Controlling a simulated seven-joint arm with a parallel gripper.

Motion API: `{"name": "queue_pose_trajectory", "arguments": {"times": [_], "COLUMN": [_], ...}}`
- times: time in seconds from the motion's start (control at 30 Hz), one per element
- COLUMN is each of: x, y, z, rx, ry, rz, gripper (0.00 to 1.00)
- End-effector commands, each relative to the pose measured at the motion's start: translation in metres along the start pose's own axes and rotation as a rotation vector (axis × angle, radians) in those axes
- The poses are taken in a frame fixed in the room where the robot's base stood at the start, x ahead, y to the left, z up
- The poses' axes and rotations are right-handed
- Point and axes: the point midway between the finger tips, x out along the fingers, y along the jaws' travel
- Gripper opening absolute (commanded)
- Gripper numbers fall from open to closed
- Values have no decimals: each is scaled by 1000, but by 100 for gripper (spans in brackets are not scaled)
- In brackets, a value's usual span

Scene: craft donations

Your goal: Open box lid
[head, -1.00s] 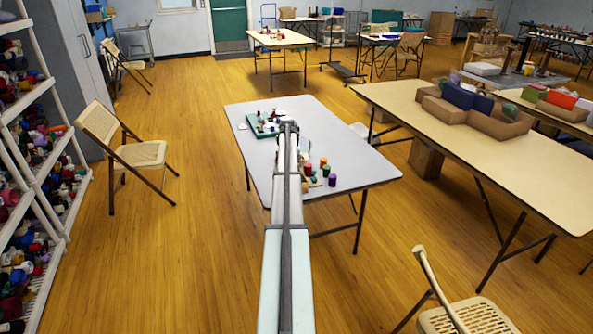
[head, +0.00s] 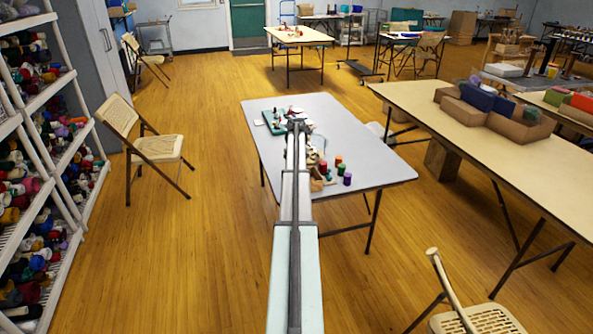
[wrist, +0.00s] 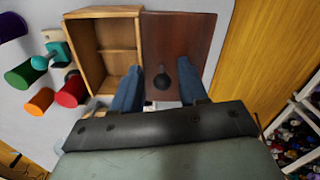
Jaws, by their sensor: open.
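In the wrist view, a light wooden box (wrist: 104,40) shows its hollow inside, divided by a crosspiece. A dark red-brown lid panel (wrist: 180,35) with a black round knob (wrist: 162,81) lies along the box's right side. I cannot tell whether the panel is still joined to the box. My gripper (wrist: 157,92) is open, with one blue finger on each side of the knob. Whether the fingers touch the panel is unclear. In the head view, my arm covers the gripper and much of the area around the box.
A red cylinder (wrist: 71,90), an orange one (wrist: 40,101) and a green one (wrist: 22,74) stand left of the box. They are on the grey table (head: 370,165). Its right part is clear. A folding chair (head: 157,148) stands on the floor to the left.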

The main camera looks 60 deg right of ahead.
Motion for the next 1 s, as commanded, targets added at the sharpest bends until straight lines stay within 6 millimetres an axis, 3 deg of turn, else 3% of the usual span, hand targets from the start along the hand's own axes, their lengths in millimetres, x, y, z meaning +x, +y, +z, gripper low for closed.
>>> {"name": "queue_pose_trajectory", "arguments": {"times": [0.17, 0.7, 1.0], "x": [-16, -114, -136], "y": [0, 0, 0], "z": [0, -1, 0], "rx": [0, 0, 0], "ry": [1, 2, 1], "rz": [1, 1, 0], "gripper": [43, 43, 43]}}
